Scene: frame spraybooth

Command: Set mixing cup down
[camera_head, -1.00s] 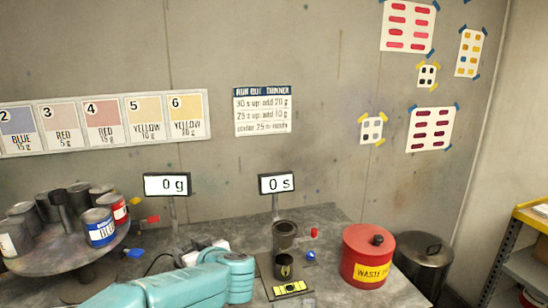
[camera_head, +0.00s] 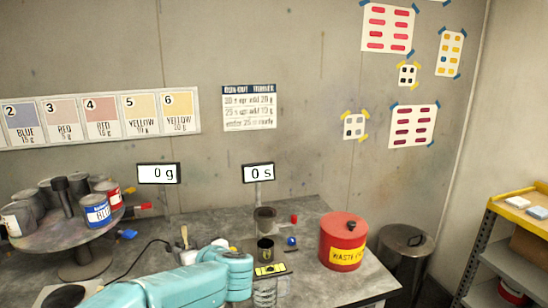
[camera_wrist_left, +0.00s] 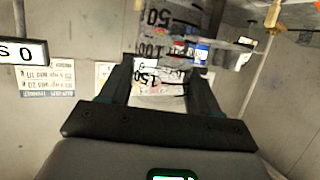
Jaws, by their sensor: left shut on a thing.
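The mixing cup (camera_wrist_left: 155,50) is clear, with black graduation marks, and fills the space between my fingers in the left wrist view. In the head view a clear cup with dark lines (camera_head: 265,293) shows just right of my teal left wrist, low in the picture. My left gripper (camera_wrist_left: 158,78) is shut on the cup. Whether the cup's base touches anything cannot be told. My right gripper is not in view.
A dark funnel-like cup (camera_head: 265,217) stands above a small dark cup (camera_head: 265,250), with a yellow level (camera_head: 271,269) in front. A red waste can (camera_head: 343,241) stands right. A turntable (camera_head: 78,247) of paint cans stands left. Bare bench (camera_head: 305,280) lies between level and waste can.

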